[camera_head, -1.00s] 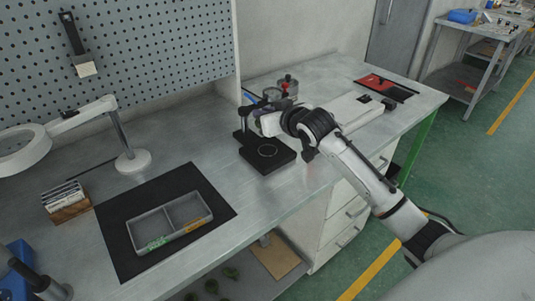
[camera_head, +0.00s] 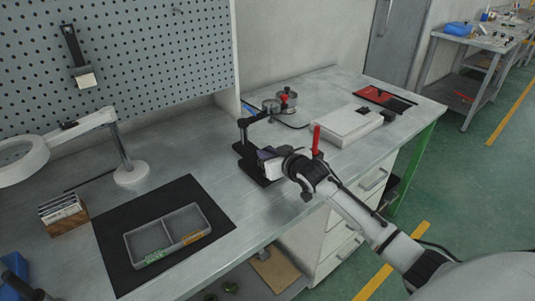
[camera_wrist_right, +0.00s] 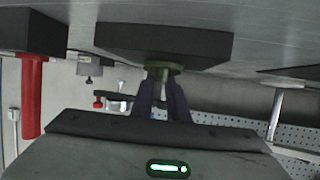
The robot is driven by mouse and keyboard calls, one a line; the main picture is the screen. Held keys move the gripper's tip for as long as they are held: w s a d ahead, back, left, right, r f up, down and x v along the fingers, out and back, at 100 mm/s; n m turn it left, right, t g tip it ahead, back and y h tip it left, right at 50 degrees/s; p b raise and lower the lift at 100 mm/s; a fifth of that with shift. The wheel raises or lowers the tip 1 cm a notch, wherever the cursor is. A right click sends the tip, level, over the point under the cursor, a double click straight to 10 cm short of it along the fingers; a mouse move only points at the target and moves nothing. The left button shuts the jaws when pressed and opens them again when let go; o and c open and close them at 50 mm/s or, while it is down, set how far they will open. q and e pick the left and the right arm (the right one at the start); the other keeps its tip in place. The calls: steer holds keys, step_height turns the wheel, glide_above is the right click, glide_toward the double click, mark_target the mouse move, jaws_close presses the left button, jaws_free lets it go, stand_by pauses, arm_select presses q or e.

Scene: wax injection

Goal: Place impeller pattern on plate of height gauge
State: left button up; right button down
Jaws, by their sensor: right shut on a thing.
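The height gauge shows in the head view, with a dark post (camera_head: 243,132) and a black base plate (camera_head: 246,163) that my right gripper partly covers. My right gripper (camera_head: 268,155) is low over this plate, its arm coming in from the right. In the right wrist view, my right gripper (camera_wrist_right: 163,92) is shut on the green disc-like impeller pattern (camera_wrist_right: 163,66). The pattern is right at the face of the black plate (camera_wrist_right: 165,40); I cannot tell if they touch. The pattern is hidden in the head view. My left gripper is not in view.
A red upright handle (camera_head: 316,139) stands just beside my right wrist. A light box (camera_head: 352,122) and a pot with a red knob (camera_head: 284,98) stand behind.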

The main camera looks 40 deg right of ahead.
steer(key=shift+f, duration=0.15)
steer(key=c, duration=1.7)
jaws_free()
steer(key=shift+r, duration=0.2)
steer(key=p+v, duration=0.1)
steer(key=v, duration=1.1)
steer(key=shift+f, duration=0.1)
